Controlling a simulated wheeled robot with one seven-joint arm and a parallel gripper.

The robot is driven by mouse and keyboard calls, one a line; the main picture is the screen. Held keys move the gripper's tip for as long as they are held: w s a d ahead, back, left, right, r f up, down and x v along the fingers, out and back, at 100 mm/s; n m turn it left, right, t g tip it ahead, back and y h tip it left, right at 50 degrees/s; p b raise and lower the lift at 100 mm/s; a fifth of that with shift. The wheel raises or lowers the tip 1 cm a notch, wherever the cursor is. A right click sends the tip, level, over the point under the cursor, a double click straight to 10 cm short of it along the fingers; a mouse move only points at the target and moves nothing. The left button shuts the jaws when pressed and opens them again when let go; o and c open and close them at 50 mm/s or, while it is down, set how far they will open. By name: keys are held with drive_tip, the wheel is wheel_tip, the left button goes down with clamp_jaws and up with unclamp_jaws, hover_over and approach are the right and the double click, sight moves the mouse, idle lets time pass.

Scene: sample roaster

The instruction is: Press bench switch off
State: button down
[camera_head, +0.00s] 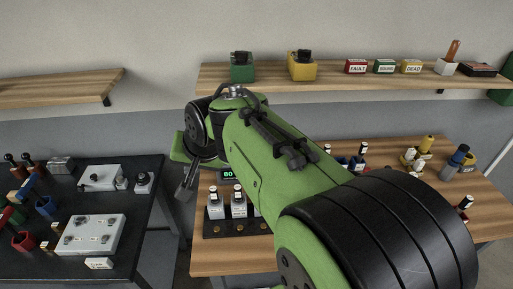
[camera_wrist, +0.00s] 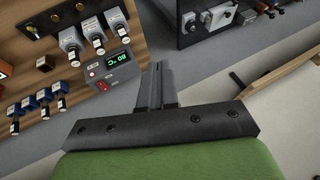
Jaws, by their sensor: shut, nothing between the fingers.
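A grey box with a lit green display (camera_wrist: 118,59) stands on the wooden bench, left of my fingers in the wrist view. A small red switch (camera_wrist: 92,73) is on its face; whether it is on or off is too small to tell. In the head view only the box's green display (camera_head: 228,174) shows, beside my arm, which hides much of the rest. My gripper (camera_head: 182,193) points down near the bench's left edge. In the wrist view my gripper (camera_wrist: 157,70) is shut and empty, apart from the box.
Several grey bottle-like units (camera_head: 239,207) stand in a dark rack in front of the display. Blue units (camera_wrist: 41,97) are also on the bench. A dark table (camera_head: 140,215) with other equipment is at left, across a gap. A wooden shelf (camera_head: 275,78) runs above.

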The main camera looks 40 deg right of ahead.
drive_tip(key=w+d+f+m+t+p, duration=0.1)
drive_tip(key=w+d+f+m, duration=0.3)
drive_tip(key=d, duration=0.4)
drive_tip(key=w+d+f+m+p, duration=0.1)
drive_tip(key=w+d+m, duration=0.35)
drive_tip(key=d, duration=0.35)
drive_tip(key=w+d+f+m+t+p, duration=0.1)
drive_tip(key=w+d+f+m+p, duration=0.15)
drive_tip(key=w+d+m, duration=0.4)
drive_tip(key=s+d+f+m+h, duration=0.1)
drive_tip(key=s+d+f+m, duration=0.1)
drive_tip(key=d+f, duration=0.6)
drive_tip(key=d+m, duration=0.1)
drive_tip(key=d, duration=0.2)
drive_tip(key=shift+s+d+t, duration=0.25)
drive_tip(key=shift+d+t, duration=0.05)
drive_tip(key=shift+t, duration=0.1)
drive_tip(key=shift+f, duration=0.1)
drive_tip(key=f+b, duration=0.1)
drive_tip(key=f, duration=0.2)
drive_tip(key=w+f+b, duration=0.1)
drive_tip(key=f+b, duration=0.1)
drive_tip(key=d+f+b, duration=0.1)
drive_tip(key=f+b, duration=0.1)
drive_tip(key=f, duration=0.1)
drive_tip(key=shift+w+d+f, duration=0.1)
drive_tip(key=shift+w+f, duration=0.1)
drive_tip(key=shift+f, duration=0.1)
drive_tip(key=shift+f, duration=0.4)
